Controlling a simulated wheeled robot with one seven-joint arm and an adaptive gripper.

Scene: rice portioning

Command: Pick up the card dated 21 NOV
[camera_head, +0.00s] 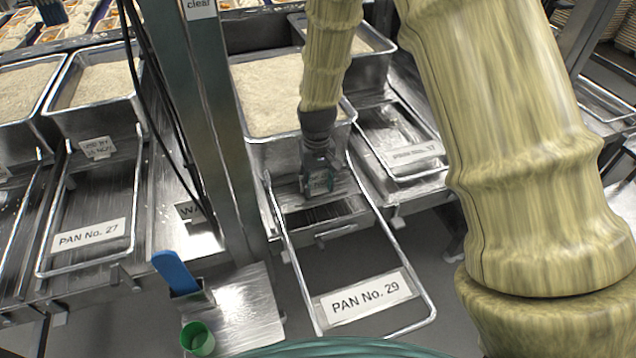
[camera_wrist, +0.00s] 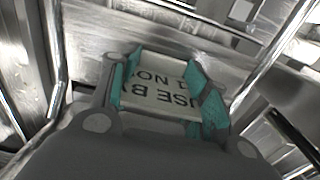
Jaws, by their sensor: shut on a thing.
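My gripper (camera_head: 318,182) is in front of the rice pan (camera_head: 270,95) above the frame marked PAN No. 29 (camera_head: 366,296). In the wrist view, its teal finger pads (camera_wrist: 165,88) are shut on a white card (camera_wrist: 155,98). The card's print is upside down and partly hidden; "SE BY" and "1 NO" can be read, the rest is covered by the fingers. In the head view the card is too small to read. Another small card (camera_head: 97,148) hangs on the pan at the left; its date is too small to read.
A metal post (camera_head: 205,120) with black cables stands left of my gripper. A blue-handled tool (camera_head: 175,272) and a green cup (camera_head: 198,338) are at the lower left. Metal frames marked PAN No. 27 (camera_head: 88,236) and another pan frame (camera_head: 412,154) flank the middle one.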

